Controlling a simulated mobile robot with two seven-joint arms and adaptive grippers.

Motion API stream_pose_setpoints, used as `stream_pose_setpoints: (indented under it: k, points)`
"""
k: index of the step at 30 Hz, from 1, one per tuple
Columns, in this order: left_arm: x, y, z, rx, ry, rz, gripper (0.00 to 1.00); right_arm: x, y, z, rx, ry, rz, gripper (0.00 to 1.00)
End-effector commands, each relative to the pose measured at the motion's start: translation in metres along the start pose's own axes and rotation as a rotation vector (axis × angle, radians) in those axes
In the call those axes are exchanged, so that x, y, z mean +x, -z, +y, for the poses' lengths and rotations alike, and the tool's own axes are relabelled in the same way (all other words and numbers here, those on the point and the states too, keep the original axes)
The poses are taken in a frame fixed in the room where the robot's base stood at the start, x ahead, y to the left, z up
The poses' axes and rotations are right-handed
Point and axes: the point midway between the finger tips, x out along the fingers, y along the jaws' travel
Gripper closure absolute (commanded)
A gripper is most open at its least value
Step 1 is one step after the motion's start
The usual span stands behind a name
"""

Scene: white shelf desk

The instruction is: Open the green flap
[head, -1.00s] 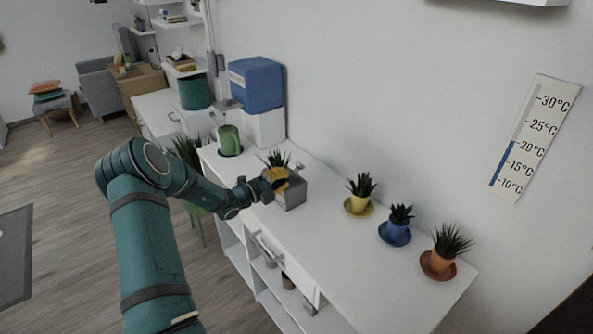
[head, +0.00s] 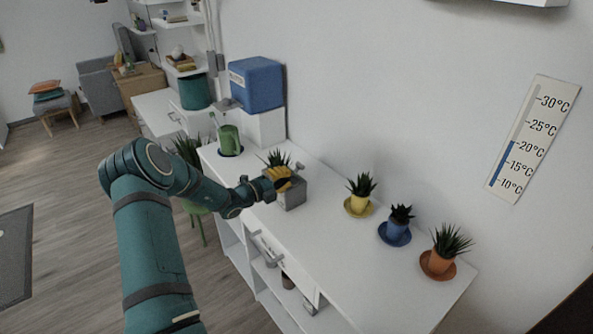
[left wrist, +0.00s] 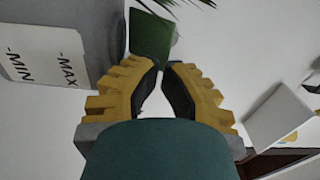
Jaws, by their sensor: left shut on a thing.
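My left gripper (head: 281,181), with yellow fingers, is at the near-left top of a grey box (head: 292,196) on the white shelf desk. In the left wrist view the fingertips (left wrist: 161,68) are nearly together, at the lower edge of a flat-looking green piece (left wrist: 150,36). Dark green leaves show just above it. I cannot tell whether this piece is the green flap or a pot. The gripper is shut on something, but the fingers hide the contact. No green flap can be made out in the head view. My right gripper is not in view.
Behind the box stands a plant (head: 279,158). Yellow (head: 358,202), blue (head: 397,229) and orange (head: 440,259) potted plants stand along the desk.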

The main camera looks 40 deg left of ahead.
Motion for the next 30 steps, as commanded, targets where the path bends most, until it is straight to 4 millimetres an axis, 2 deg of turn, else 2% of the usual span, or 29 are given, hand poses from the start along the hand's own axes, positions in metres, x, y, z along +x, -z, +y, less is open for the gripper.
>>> stream_pose_setpoints:
  k: [17,30]
  points:
    - [0.001,0.0,0.0,0.0,0.0,0.0,1.0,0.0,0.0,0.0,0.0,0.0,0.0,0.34]
    - [0.012,0.0,0.0,0.0,0.0,0.0,1.0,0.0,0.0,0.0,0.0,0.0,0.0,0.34]
